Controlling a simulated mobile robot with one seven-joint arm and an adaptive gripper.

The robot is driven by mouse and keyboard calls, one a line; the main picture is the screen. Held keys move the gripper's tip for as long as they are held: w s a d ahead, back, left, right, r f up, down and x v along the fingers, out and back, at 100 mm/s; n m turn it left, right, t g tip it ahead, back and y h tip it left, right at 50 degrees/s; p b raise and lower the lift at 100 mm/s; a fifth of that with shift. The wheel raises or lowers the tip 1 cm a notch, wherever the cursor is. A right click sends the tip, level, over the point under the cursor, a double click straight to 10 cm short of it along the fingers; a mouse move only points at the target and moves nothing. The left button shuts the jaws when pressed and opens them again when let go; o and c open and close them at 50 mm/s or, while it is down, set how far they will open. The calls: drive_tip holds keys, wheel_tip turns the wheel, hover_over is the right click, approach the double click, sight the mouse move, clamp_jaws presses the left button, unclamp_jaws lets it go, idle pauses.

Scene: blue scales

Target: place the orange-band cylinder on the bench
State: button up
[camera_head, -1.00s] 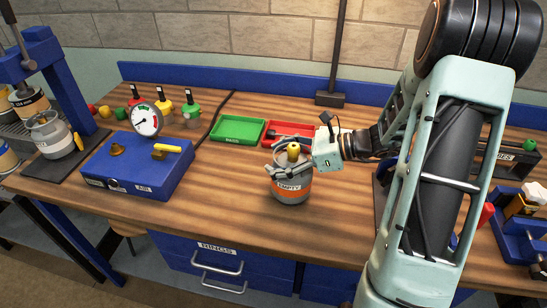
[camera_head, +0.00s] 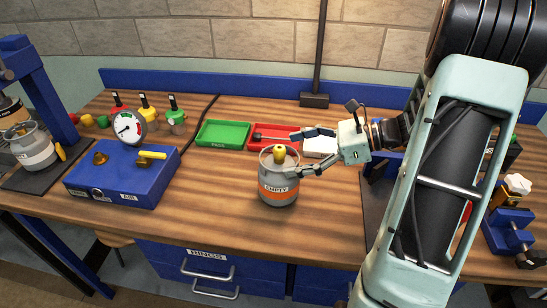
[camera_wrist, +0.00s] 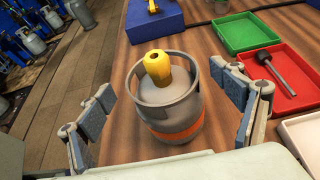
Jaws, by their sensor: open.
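The orange-band cylinder (camera_head: 278,186) is a small grey gas bottle with a yellow valve, a collar and an orange band marked "EMPTY". It stands upright on the wooden bench (camera_head: 215,212), near the front middle. In the wrist view the cylinder (camera_wrist: 168,100) is between the two fingers, its yellow valve toward the camera. My gripper (camera_head: 296,152) is open, its fingers spread on either side of the cylinder's upper part. In the wrist view, gaps show between my gripper (camera_wrist: 168,118) fingers and the cylinder. The cylinder's underside is hidden.
A blue box with a gauge (camera_head: 118,180) stands left of the cylinder. Behind are a green tray (camera_head: 222,134), a red tray (camera_head: 262,146) with a dark tool, and a white tray (camera_head: 318,146). Another cylinder (camera_head: 36,150) stands far left. Bench is clear between box and cylinder.

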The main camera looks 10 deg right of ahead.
drive_tip(key=shift+v, duration=1.4)
